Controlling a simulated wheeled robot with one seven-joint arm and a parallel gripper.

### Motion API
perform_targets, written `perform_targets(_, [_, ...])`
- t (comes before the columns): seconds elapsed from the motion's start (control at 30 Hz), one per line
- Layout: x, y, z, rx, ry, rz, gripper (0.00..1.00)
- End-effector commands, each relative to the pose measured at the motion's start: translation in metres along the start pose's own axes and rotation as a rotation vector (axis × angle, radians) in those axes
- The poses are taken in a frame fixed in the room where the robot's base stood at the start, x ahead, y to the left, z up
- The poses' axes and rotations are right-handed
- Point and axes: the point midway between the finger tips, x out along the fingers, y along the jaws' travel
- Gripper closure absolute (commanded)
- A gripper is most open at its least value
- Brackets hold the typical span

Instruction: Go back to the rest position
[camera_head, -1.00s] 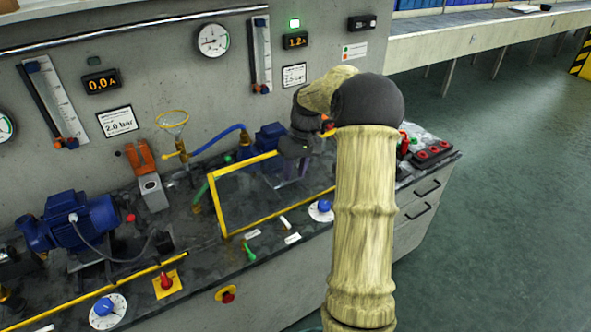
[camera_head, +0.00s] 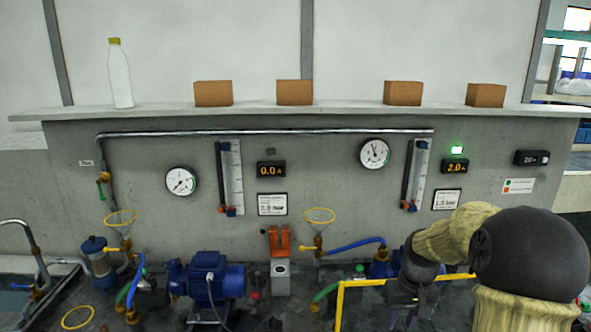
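My arm reaches in from the lower right and bends down over the bench. My gripper (camera_head: 408,298) is at its far end, low over the right pump area beside the yellow frame (camera_head: 341,300). My arm hides part of the bench at the right.
The blue pump (camera_head: 208,276) stands left of the orange-handled block (camera_head: 279,250). Yellow-rimmed funnels (camera_head: 320,215) and hoses stand along the bench. The wall panel carries gauges (camera_head: 375,154) and a lit green lamp (camera_head: 457,149). A shelf (camera_head: 350,121) holds a bottle and several boxes.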

Motion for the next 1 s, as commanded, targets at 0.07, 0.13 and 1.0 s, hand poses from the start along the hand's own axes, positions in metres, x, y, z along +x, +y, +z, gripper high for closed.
perform_targets(0.07, [-0.006, -0.024, 0.019, -0.004, 0.020, 0.028, 0.67])
perform_targets(0.13, [-0.009, -0.041, 0.036, 0.000, 0.042, 0.047, 0.67])
perform_targets(1.0, [-0.011, -0.107, 0.150, 0.049, 0.193, 0.074, 0.67])
